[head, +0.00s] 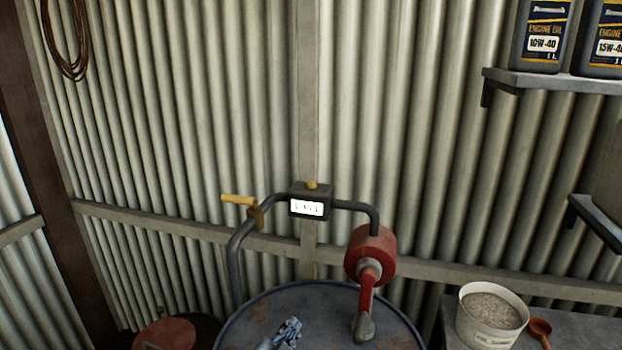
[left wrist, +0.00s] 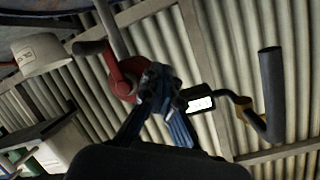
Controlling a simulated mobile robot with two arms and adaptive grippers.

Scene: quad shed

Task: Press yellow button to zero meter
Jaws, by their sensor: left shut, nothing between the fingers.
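The meter (head: 308,205) is a small dark box with a lit white display, set in a pipe above the drum. Its digits are too small to read surely. The yellow button (head: 311,185) stands on top of the box. The meter's display also shows in the left wrist view (left wrist: 200,104), where I cannot make out the button. My left gripper (head: 291,328) is low in the head view, in front of the drum top, below the meter and apart from it. Its blue fingers (left wrist: 158,82) are shut and empty in the left wrist view. My right gripper is not in view.
A red pump (head: 371,252) hangs right of the meter, above the blue drum (head: 250,309). A valve with a yellow handle (head: 238,200) is left of it. A white bucket (head: 490,325) and red scoop (head: 540,328) stand at right. Oil bottles (head: 541,38) sit on a shelf.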

